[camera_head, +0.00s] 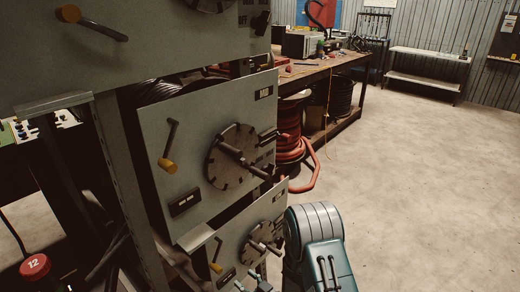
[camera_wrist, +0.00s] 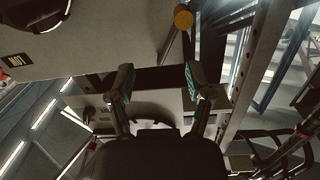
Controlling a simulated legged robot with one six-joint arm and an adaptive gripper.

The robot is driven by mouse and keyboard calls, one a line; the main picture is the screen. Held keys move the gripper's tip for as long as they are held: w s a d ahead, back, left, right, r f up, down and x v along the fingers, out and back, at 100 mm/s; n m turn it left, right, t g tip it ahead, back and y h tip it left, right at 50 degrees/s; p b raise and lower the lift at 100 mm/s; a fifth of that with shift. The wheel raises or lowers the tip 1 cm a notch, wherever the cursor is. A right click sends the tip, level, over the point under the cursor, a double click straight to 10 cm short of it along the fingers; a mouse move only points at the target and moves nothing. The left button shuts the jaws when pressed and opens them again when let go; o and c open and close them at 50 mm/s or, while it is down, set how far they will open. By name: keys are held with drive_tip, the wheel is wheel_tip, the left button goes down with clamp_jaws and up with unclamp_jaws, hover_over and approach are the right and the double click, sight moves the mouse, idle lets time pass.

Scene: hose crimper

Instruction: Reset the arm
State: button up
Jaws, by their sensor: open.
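My gripper (camera_wrist: 160,78) is open and empty in the wrist view, its two fingers apart. A grey panel lies behind and around the fingers. My arm (camera_head: 320,250), teal with a grey ribbed cover, shows at the bottom of the head view, just right of the lower crimper panel (camera_head: 258,240). Small dark parts at the bottom edge there may be my gripper, but I cannot tell. The middle crimper panel (camera_head: 195,125) carries a round notched dial with a handle (camera_head: 233,155) and a lever with a yellow knob (camera_head: 168,165).
A red hose reel (camera_head: 292,140) sits under the wooden workbench (camera_head: 315,68). A metal shelf (camera_head: 428,52) stands against the far wall. The concrete floor (camera_head: 430,190) at right is clear.

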drive_tip(key=w+d+r+m+h, duration=0.1)
drive_tip(key=w+d+r+h, duration=0.3)
drive_tip(key=r, duration=0.5)
drive_tip(key=w+d+r+m+h, duration=0.1)
drive_tip(key=w+d+r+h, duration=0.1)
drive_tip(key=d+r+h, duration=0.5)
drive_tip(key=s+d+r+m+g, duration=0.1)
drive_tip(key=s+d+r, duration=0.2)
drive_tip(key=r, duration=0.2)
drive_tip(key=s+d+r+m, duration=0.1)
drive_tip(key=s+d+r, duration=0.15)
drive_tip(key=r, duration=0.25)
drive_tip(key=s+d+r+m+g, duration=0.1)
drive_tip(key=s+r, duration=0.1)
drive_tip(key=s, duration=0.6)
drive_tip(key=s+d+r+m+g+h, duration=0.1)
drive_tip(key=s+r+g, duration=0.1)
drive_tip(key=s, duration=0.6)
drive_tip(key=s+d+r+m+g, duration=0.2)
drive_tip(key=s+r, duration=0.1)
drive_tip(key=s, duration=0.5)
drive_tip(key=shift+r, duration=0.3)
drive_tip(key=shift+c, duration=0.6)
drive_tip(key=shift+a, duration=0.15)
